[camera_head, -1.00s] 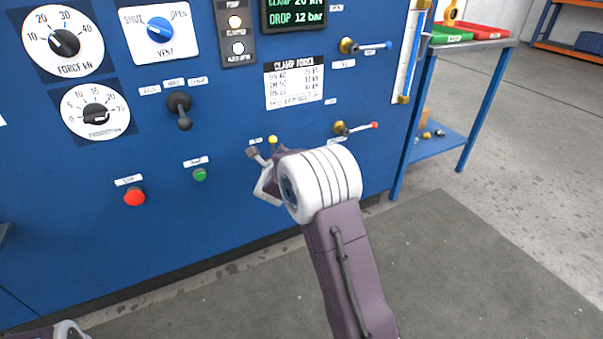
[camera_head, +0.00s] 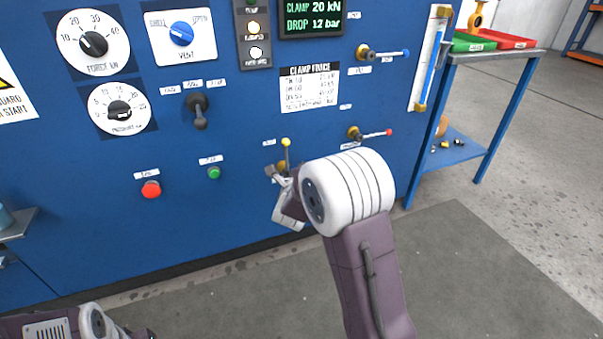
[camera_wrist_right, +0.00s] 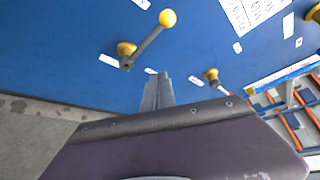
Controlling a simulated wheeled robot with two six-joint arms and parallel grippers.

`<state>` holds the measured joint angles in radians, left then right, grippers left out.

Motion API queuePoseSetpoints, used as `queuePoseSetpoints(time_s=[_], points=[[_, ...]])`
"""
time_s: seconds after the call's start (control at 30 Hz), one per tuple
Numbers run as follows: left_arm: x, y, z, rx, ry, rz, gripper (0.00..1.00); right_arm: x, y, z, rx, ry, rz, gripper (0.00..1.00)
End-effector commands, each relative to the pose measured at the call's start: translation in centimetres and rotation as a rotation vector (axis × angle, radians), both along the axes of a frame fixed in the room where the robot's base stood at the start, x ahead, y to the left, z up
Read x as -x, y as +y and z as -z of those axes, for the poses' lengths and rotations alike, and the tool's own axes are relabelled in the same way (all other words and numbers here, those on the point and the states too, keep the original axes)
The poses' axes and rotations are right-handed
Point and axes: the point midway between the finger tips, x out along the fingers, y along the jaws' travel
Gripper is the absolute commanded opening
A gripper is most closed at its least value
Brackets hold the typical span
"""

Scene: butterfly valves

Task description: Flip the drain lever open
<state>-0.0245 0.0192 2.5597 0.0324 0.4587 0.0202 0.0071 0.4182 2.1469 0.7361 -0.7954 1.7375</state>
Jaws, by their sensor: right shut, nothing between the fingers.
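A short lever with a yellow ball knob (camera_head: 286,142) stands up from a brass fitting on the blue panel. In the right wrist view the yellow knob (camera_wrist_right: 168,18) tops a grey rod slanting from its brass base (camera_wrist_right: 126,49). A brass valve (camera_head: 354,132) with a thin red-tipped lever (camera_head: 388,132) sits to its right, lever pointing right; that valve (camera_wrist_right: 211,75) also shows in the wrist view. Labels are too small to read surely. My right gripper (camera_head: 271,172) is shut and empty beside the yellow lever's base; contact cannot be told. My left gripper is out of view.
A black lever (camera_head: 200,110), green button (camera_head: 214,173) and red button (camera_head: 151,189) lie left. A side table (camera_head: 490,55) with trays stands right. The floor before the panel is clear.

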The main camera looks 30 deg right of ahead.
Motion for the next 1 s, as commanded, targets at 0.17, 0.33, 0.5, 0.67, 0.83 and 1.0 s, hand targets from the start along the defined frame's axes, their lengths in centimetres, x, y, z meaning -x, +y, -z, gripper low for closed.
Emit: queuePoseSetpoints(time_s=[0.17,0.33,0.5,0.67,0.83,1.0], points=[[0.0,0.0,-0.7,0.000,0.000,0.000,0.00,1.7,1.2,-0.1,0.000,0.000,0.000,0.00],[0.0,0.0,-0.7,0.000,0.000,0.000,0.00,2.0,1.4,0.0,0.001,-0.001,0.001,0.00],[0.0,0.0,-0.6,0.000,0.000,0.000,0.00,2.0,1.3,0.0,0.000,-0.001,0.002,0.00],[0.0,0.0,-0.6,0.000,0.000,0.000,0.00,2.0,1.3,0.0,0.000,-0.001,0.002,0.00],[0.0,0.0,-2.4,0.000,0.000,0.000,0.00,1.9,1.2,-2.8,0.000,-0.023,0.004,0.00],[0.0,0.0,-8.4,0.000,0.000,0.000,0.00,3.9,4.7,-10.6,0.086,0.086,-0.210,0.00]])
